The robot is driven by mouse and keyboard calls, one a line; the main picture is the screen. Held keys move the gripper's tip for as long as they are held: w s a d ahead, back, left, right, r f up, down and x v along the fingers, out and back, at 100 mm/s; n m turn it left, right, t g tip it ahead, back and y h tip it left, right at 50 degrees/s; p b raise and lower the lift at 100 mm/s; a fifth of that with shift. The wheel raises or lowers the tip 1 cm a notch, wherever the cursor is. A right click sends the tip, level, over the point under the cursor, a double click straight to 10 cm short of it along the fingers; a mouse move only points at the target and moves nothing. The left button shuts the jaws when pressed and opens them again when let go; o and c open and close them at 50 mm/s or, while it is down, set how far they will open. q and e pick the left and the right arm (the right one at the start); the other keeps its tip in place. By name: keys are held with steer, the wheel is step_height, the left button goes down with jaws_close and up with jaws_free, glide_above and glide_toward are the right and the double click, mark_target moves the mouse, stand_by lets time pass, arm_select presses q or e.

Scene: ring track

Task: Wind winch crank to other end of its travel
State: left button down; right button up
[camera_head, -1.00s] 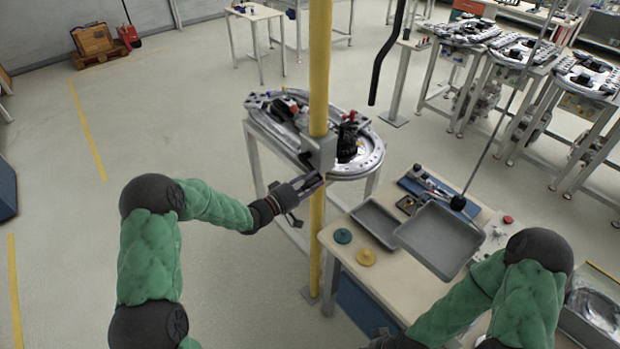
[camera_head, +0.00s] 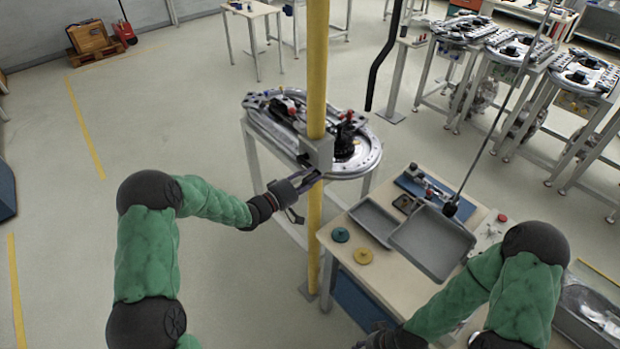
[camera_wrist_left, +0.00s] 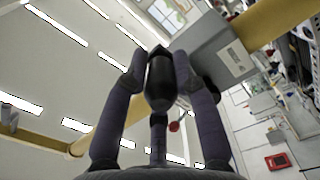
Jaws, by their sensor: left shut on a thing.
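The winch is a grey box (camera_head: 318,152) on a yellow post (camera_head: 316,75). In the left wrist view the grey box (camera_wrist_left: 218,55) shows a pale label. My left gripper (camera_head: 308,183) is beside the box, at its lower left. In the left wrist view its two fingers are shut on the black crank handle (camera_wrist_left: 160,82); the rest of the crank is mostly hidden. A grey tray (camera_head: 432,243) is at a thin line with a black weight (camera_head: 450,208), over the worktable. My right gripper (camera_head: 378,338) is at the bottom edge, partly cut off; its fingers are unclear.
The worktable (camera_head: 345,237) carries another grey tray (camera_head: 372,222), a green disc (camera_head: 340,235), a yellow disc (camera_head: 363,256) and a blue fixture (camera_head: 425,188). A ring track (camera_head: 370,160) stands behind the post. A black hose (camera_head: 378,75) hangs at right.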

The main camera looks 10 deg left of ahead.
arm_select(q)
steer(key=shift+d+r, duration=0.1)
steer(key=shift+r, duration=0.05)
steer(key=c, duration=1.1)
jaws_free()
steer(key=shift+s, duration=0.1)
steer(key=shift+o, duration=0.2)
steer(key=shift+s+a, duration=0.15)
steer(key=shift+a, duration=0.05)
steer(key=v, duration=1.1)
steer(key=shift+s, duration=0.25)
steer(key=shift+a, duration=0.1)
